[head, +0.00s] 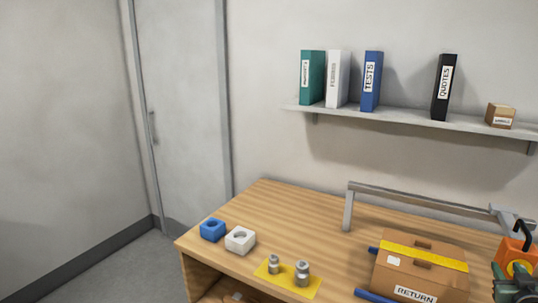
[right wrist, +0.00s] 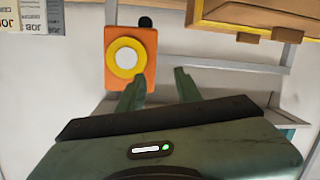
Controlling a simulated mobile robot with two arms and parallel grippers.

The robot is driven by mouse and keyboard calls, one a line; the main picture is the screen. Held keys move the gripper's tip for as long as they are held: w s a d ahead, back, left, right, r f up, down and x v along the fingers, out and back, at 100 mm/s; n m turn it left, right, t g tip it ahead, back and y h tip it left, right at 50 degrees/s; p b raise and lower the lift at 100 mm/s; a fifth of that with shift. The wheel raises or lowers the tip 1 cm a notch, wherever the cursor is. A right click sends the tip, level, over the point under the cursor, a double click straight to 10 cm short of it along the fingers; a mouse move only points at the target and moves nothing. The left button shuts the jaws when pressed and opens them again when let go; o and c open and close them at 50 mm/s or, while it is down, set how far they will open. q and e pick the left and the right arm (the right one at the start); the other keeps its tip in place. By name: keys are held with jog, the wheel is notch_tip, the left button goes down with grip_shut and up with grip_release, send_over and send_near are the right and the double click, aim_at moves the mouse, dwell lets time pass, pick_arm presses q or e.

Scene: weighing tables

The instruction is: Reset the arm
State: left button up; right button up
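My right gripper (right wrist: 158,86) shows its two green fingers spread apart in the right wrist view, with nothing between them. Part of my green right arm and gripper also shows at the lower right edge of the head view, cut off by the frame. An orange device (right wrist: 146,80) with a yellow ring and a white centre is beyond the left finger in the wrist view, partly covered by it. The orange device also shows in the head view (head: 515,254), just above my right gripper. I cannot tell whether they touch. My left gripper is not in view.
The wooden table (head: 262,205) holds a blue block (head: 212,230), a white block (head: 240,240), two metal weights on a yellow mat (head: 268,280), and a cardboard box (head: 398,281) marked RETURN. A grey rail (head: 420,203) stands behind the box. A wall shelf (head: 400,117) holds binders.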

jog(key=s+a+f+n+g+y, duration=0.25)
jog(key=s+a+f, duration=0.35)
jog(key=a+f, duration=0.45)
jog(key=s+a+f+n+g+y, duration=0.1)
jog(key=s+a+f+g+y, duration=0.15)
jog(key=s+a+f, duration=0.7)
jog(key=s+a+n+g+y, duration=0.1)
jog(key=s+a+g+y, duration=0.15)
jog(key=s+a, duration=0.65)
jog(key=s+a+g+y, duration=0.1)
jog(key=s+a+g, duration=0.3)
jog(key=a, duration=0.9)
jog(key=s+f+b, duration=0.1)
jog(key=s+f, duration=0.2)
jog(key=f, duration=2.4)
jog(key=s+d+f, duration=0.2)
jog(key=s+f, duration=0.6)
jog(key=s+d+f+g, duration=0.1)
jog(key=s+f, duration=0.7)
jog(key=shift+s+d+f+n+h+b, duration=0.25)
jog(key=shift+s+d+n+h+b, duration=0.1)
jog(key=shift+s+b, duration=0.05)
jog(key=shift+g, duration=0.25)
